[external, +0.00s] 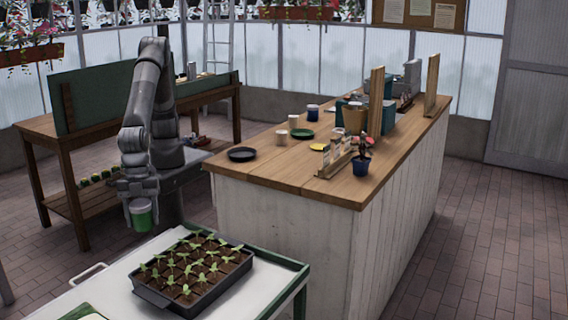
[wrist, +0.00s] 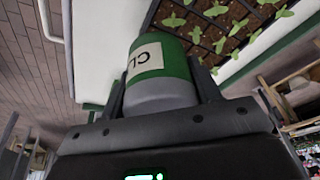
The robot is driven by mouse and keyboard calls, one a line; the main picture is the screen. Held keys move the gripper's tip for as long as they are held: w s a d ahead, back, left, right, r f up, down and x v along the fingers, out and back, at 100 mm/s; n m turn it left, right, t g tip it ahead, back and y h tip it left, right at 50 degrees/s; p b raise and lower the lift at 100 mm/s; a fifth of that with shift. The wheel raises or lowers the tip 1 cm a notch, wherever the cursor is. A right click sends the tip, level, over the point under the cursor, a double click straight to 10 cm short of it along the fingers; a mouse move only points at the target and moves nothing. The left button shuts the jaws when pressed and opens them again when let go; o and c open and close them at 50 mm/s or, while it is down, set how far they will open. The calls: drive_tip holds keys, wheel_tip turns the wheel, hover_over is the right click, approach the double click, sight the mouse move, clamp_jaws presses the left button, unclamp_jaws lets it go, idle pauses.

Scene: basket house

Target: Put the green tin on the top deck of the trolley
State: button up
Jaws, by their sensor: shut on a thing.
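The green tin (external: 143,219) is in my gripper (external: 140,205), to the left of the seedling tray in the external view. In the wrist view the tin (wrist: 160,62) shows a green body, a pale label with dark letters and a grey end. My gripper's two fingers (wrist: 160,92) are shut on its sides. The trolley's white top deck (external: 112,272) has a green frame and a metal handle at its left. In the external view the tin appears just beyond the deck's far edge; its exact height over the deck is hard to tell.
A black seedling tray (external: 196,270) takes up the deck's middle and right. A green and white thing (external: 84,312) shows at the deck's near left. The deck left of the tray is bare. A wooden-topped counter (external: 290,160) with pots and plates stands behind, and a potting bench (external: 60,150) stands at the left.

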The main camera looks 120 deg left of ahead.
drive_tip(key=s+d+f+m+g, duration=0.1)
drive_tip(key=s+d+f+m, duration=0.1)
drive_tip(key=s+d, duration=0.55)
drive_tip(key=s+d+f+m, duration=0.2)
drive_tip(key=s+d+f, duration=0.1)
drive_tip(key=s+d, duration=0.5)
drive_tip(key=shift+h, duration=0.4)
drive_tip(key=w+f, duration=0.2)
drive_tip(key=w, duration=0.1)
drive_tip(key=w+a+f, duration=0.1)
drive_tip(key=w+f, duration=0.1)
drive_tip(key=w, duration=0.2)
drive_tip(key=w+f, duration=0.3)
drive_tip(key=shift+w+a, duration=0.2)
drive_tip(key=shift+a, duration=0.1)
drive_tip(key=shift+f, duration=1.9)
drive_tip(key=shift+f, duration=0.15)
drive_tip(key=o, duration=1.1)
drive_tip(key=shift+c, duration=0.2)
